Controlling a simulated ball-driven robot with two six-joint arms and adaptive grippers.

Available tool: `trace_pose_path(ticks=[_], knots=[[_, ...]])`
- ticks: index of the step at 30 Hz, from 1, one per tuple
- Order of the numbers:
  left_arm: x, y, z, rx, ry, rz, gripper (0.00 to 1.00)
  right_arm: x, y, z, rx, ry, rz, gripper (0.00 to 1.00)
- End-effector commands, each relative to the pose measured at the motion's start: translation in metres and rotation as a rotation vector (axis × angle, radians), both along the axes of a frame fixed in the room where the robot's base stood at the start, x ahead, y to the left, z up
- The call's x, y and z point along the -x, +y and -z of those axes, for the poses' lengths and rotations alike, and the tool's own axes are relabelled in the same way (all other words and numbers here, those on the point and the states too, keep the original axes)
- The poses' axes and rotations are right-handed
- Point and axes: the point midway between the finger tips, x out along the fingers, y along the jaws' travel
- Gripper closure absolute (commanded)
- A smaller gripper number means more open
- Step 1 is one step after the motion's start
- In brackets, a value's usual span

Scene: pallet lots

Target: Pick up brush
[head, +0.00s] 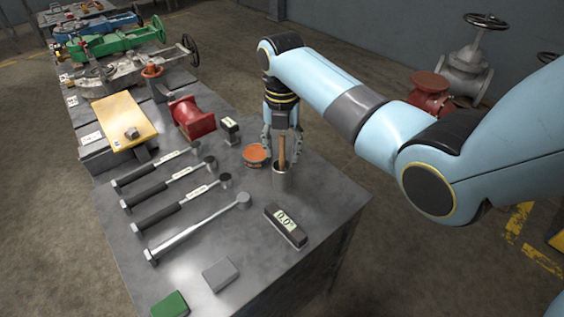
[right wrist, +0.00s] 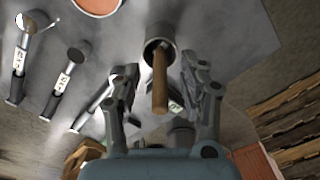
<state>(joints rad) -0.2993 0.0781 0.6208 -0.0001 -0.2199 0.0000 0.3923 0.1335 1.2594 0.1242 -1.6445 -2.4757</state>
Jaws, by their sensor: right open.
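The brush (head: 282,152) stands upright in a grey metal cup (head: 282,180) near the right edge of the workbench; its wooden handle sticks up and its lower end is hidden inside the cup. My right gripper (head: 282,143) is above the cup with its fingers spread on either side of the handle. In the right wrist view the brush handle (right wrist: 160,82) lies between the open fingers of the gripper (right wrist: 160,85), with a gap on each side. The cup rim (right wrist: 158,43) shows beyond it. My left gripper is not in view.
An orange round tin (head: 256,153) stands just left of the cup. A digital level (head: 286,226) lies in front of it. Several torque wrenches (head: 165,187) lie to the left. A red spool (head: 191,118) and a small gauge (head: 230,129) are behind. The bench's front right is clear.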

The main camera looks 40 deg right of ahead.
Motion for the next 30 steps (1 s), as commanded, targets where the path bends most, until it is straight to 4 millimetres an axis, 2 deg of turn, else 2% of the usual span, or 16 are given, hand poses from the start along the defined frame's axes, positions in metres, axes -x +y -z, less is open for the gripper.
trace_pose_path(ticks=[2, 5, 12, 22, 30], knots=[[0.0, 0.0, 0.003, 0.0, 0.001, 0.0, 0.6, 0.001, 0.0, 0.013, 0.0, 0.001, 0.0, 0.58], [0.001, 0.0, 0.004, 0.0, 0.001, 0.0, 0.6, 0.0, 0.0, 0.021, 0.0, 0.0, 0.0, 0.58], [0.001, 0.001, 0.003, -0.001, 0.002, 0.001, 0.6, 0.0, 0.0, 0.023, 0.001, -0.001, 0.0, 0.58], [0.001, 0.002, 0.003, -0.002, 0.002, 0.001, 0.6, 0.0, 0.0, 0.023, 0.0, -0.001, 0.0, 1.0], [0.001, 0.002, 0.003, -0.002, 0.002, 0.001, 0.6, 0.0, 0.0, 0.022, 0.0, -0.001, 0.0, 1.0]])
